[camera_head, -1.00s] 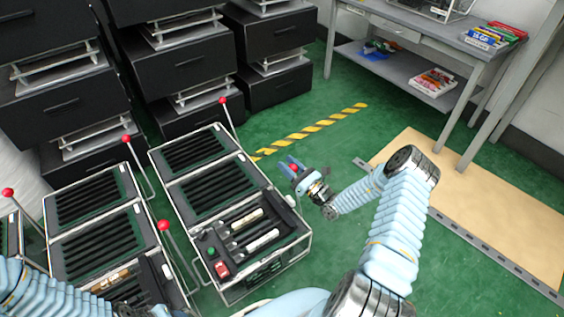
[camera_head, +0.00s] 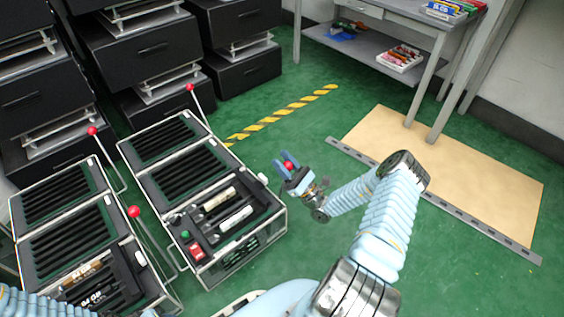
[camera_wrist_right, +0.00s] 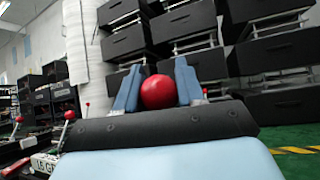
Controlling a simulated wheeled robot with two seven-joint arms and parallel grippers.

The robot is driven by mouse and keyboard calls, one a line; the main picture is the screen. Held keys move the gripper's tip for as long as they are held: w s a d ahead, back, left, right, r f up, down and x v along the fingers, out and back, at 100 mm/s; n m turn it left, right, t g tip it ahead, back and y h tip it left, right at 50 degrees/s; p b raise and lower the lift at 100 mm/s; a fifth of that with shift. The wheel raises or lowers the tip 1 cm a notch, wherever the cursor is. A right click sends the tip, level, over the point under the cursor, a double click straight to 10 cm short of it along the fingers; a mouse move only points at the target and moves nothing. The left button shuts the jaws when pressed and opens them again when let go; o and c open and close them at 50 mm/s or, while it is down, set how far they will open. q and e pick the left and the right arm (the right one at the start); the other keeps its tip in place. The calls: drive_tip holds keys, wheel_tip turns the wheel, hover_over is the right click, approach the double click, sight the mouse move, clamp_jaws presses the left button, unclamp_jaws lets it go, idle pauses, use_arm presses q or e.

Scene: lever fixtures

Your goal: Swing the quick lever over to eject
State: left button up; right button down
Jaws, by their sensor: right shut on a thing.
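The fixture nearest my right arm is a grey case (camera_head: 262,236) with dark slotted panels and a front bay of white cylinders. A red ball knob (camera_head: 288,166) sits between the blue fingers of my right gripper (camera_head: 286,163), off the case's right side. In the right wrist view the same red ball (camera_wrist_right: 158,92) is pinched between the two fingers (camera_wrist_right: 157,88). The rod below this knob is hidden, and I can read no lever name or eject mark. My left arm (camera_head: 30,303) shows at the lower left; its gripper is out of view.
Other red-knobbed levers stand upright at the case's back (camera_head: 190,87) and left (camera_head: 134,211). A second case (camera_head: 75,240) stands at left. Black drawer units (camera_head: 150,50) line the back. Green floor is clear right of the near case; a tan board (camera_head: 450,175) lies beyond.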

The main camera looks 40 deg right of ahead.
drive_tip(key=shift+s+f, duration=0.15)
drive_tip(key=shift+s, duration=0.05)
drive_tip(key=c, duration=0.7)
unclamp_jaws()
drive_tip(key=v, duration=1.3)
drive_tip(key=shift+s+d+f+b, duration=0.2)
drive_tip(key=shift+s+b, duration=0.1)
drive_tip(key=shift+r, duration=0.1)
